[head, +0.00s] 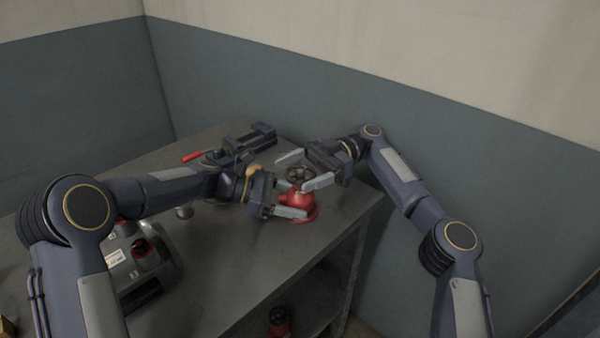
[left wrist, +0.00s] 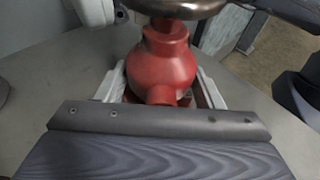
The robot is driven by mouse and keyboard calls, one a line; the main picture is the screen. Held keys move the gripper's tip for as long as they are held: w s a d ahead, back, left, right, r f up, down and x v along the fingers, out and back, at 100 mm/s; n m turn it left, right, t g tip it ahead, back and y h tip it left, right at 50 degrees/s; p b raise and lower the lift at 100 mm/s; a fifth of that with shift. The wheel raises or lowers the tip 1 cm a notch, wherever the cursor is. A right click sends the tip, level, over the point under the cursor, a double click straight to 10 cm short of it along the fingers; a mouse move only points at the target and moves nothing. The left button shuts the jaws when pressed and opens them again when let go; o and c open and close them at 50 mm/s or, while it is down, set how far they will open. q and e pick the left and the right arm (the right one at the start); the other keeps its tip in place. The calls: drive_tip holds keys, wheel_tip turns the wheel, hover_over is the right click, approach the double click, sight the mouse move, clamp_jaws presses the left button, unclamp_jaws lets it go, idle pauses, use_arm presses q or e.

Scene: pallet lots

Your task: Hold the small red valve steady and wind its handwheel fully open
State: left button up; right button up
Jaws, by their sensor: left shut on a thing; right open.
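The small red valve (head: 299,205) stands on the grey bench near its right edge. Its dark handwheel (head: 300,174) is on top. My left gripper (head: 292,213) is shut on the red valve's body, low down. In the left wrist view the valve's round red body (left wrist: 162,66) sits between the pale fingers, with the handwheel's rim (left wrist: 175,8) above it, cut off by the frame's top. My right gripper (head: 304,171) is open, with its pale fingers on either side of the handwheel. Whether they touch it, I cannot tell.
A dark vise-like tool (head: 250,137) and a red handle (head: 193,157) lie at the back of the bench (head: 228,262). Another red valve (head: 279,322) sits on the shelf below. The bench's front middle is clear.

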sight(299, 172)
wheel_tip(299, 172, up, 10)
drive_tip(key=shift+f, duration=0.25)
drive_tip(key=shift+a, duration=0.1)
